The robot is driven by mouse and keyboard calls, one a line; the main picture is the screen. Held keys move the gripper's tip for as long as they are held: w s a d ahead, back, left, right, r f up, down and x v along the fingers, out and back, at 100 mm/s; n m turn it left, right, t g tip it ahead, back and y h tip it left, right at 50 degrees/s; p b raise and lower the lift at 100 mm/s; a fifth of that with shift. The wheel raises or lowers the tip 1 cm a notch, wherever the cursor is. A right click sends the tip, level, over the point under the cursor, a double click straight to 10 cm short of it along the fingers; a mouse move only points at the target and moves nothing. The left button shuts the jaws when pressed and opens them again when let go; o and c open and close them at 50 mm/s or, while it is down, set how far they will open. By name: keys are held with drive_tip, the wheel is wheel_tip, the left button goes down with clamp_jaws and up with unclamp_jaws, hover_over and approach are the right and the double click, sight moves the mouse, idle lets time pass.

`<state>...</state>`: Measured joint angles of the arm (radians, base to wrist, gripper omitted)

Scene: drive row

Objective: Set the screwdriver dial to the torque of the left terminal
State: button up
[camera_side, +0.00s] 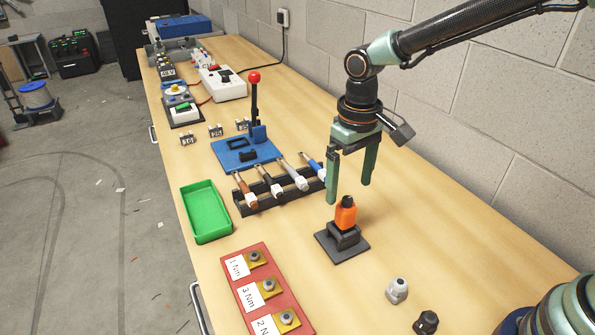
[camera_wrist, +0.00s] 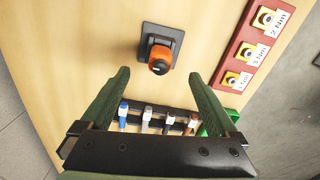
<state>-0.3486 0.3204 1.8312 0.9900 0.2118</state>
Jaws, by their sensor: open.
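The orange screwdriver (camera_side: 345,217) stands upright in a dark holder on a square base plate (camera_side: 330,246). Its black dial (camera_side: 348,201) is on top; the wrist view shows the dial (camera_wrist: 159,67) from above, its setting too small to read. My gripper (camera_side: 349,192) is open and empty above the screwdriver, apart from it. In the wrist view the dial lies just past and between the fingertips (camera_wrist: 158,76). A red board (camera_side: 276,302) carries three terminals labelled 1 Nm (camera_side: 254,257), 3 Nm (camera_side: 268,286) and 2 Nm (camera_side: 287,317), with 2 Nm nearest the side camera.
A black rack (camera_side: 240,190) of several tools and a blue plate (camera_side: 230,160) with a red-knobbed lever (camera_side: 254,78) stand behind. A green tray (camera_side: 189,218) is at left. A light grey knob-like part (camera_side: 397,290) and a dark one (camera_side: 425,322) lie front right.

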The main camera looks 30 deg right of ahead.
sight(347, 201)
drive_tip(key=shift+f, duration=0.1)
drive_tip(key=shift+f, duration=1.1)
clamp_jaws()
idle(1.1)
drive_tip(key=n, duration=0.7)
drive_tip(key=c, duration=1)
unclamp_jaws()
drive_tip(key=shift+n, duration=0.5)
drive_tip(key=o, duration=1)
